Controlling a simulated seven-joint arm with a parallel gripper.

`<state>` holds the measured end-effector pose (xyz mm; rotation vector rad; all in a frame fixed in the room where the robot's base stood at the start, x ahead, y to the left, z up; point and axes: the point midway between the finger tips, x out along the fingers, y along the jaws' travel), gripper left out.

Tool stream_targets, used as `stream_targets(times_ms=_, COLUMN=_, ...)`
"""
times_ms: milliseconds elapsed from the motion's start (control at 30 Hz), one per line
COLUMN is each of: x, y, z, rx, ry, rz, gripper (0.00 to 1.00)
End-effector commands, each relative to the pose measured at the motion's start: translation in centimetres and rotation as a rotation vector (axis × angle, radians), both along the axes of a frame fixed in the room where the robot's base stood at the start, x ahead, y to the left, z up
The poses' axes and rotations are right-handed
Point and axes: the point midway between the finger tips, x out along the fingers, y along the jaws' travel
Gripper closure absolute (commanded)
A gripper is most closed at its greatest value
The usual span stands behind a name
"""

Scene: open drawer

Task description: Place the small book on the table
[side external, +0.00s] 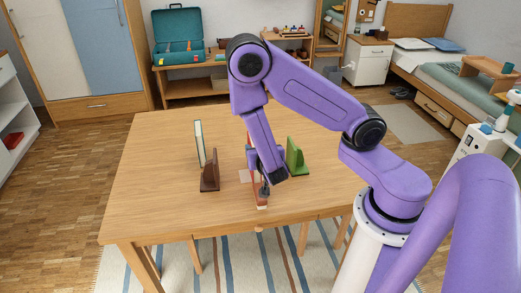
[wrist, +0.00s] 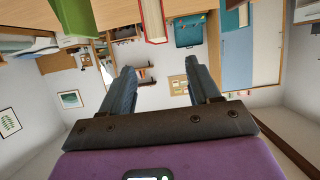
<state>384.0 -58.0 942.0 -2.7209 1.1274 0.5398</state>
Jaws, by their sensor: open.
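A red book (side external: 253,190) with pale pages stands on the wooden table (side external: 150,200), partly hidden behind my arm in the side view. In the wrist view, which looks upside down, the red book (wrist: 153,22) is at the top, beyond my fingertips and not between them. My gripper (wrist: 160,75) is open and empty there, its two fingers apart. In the side view my gripper (side external: 265,190) is low over the table's front middle, close to the red book; whether they touch is unclear.
A thin teal book (side external: 199,143) stands by a brown bookend (side external: 209,172) on the left. A green bookend (side external: 297,160) stands right of my gripper and shows in the wrist view (wrist: 75,25). The table's left part is clear. A teal case (side external: 178,35) is behind.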

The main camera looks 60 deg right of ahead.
Motion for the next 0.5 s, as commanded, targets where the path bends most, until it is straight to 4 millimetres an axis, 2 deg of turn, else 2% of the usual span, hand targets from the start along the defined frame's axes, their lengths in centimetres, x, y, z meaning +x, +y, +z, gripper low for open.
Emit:
stream_targets(times_ms=167, x=-0.1, y=0.7, z=-0.1, rx=0.029, ry=0.013, rz=0.014, gripper=0.39)
stream_targets(times_ms=267, x=0.2, y=2.7, z=-0.8, rx=0.120, ry=0.064, rz=0.071, gripper=0.39)
stream_targets(times_ms=367, x=0.2, y=6.5, z=-1.6, rx=0.266, ry=0.164, rz=0.190, gripper=0.39)
stream_targets(times_ms=500, x=-1.4, y=13.1, z=-1.3, rx=0.451, ry=0.354, rz=0.438, gripper=0.39)
